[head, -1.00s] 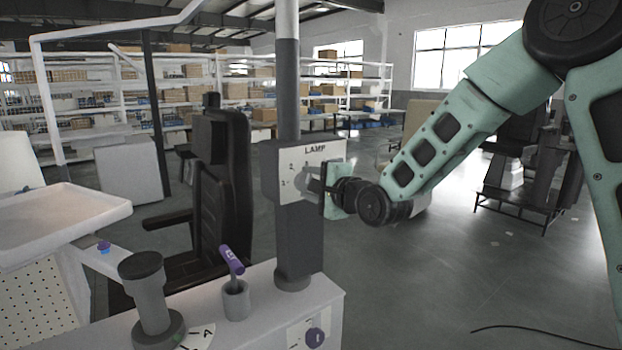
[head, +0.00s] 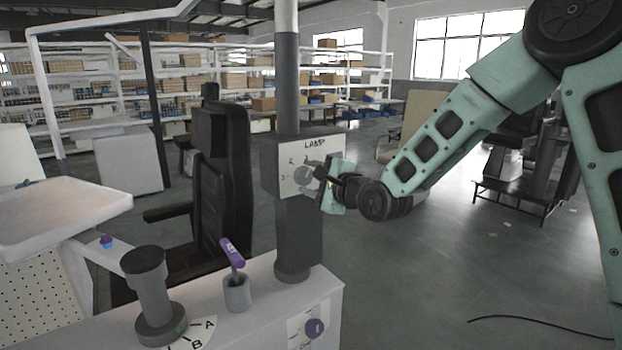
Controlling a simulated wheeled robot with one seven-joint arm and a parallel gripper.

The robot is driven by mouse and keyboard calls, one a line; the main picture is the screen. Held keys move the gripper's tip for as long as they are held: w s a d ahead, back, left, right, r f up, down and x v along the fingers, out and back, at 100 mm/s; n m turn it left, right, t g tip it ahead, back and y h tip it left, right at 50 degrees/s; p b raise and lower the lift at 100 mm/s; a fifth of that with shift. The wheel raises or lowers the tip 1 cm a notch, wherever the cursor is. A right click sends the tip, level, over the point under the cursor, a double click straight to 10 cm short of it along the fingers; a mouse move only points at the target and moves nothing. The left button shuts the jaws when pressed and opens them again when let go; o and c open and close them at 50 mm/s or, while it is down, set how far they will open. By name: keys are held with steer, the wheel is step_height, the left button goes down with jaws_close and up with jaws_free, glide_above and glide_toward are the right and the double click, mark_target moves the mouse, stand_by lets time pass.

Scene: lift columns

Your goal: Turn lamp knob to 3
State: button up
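The lamp box (head: 268,166) is a grey box on a dark column, with a white plate marked LAMP on its face. The round grey lamp knob (head: 302,176) sits on this plate, with small marks around it. A 2 seems to stand at its upper left; the other marks are too small to read surely. The knob's pointer direction is unclear. My gripper (head: 322,178) is at the right side of the knob, its pale green body tilted. The fingertips are small and partly hidden, so contact with the knob and the finger opening cannot be told.
Below stands a white console (head: 260,318) with a grey post (head: 150,290), a purple-handled lever (head: 233,256) and a purple knob (head: 314,328) on its front. A black chair (head: 218,180) is behind it. A white tray (head: 60,215) is at left.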

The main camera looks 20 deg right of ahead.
steer(key=shift+o, duration=1.3)
steer(key=b+v, duration=0.9)
steer(key=v, duration=0.8)
steer(key=shift+s, duration=0.2)
steer(key=shift+d, duration=0.1)
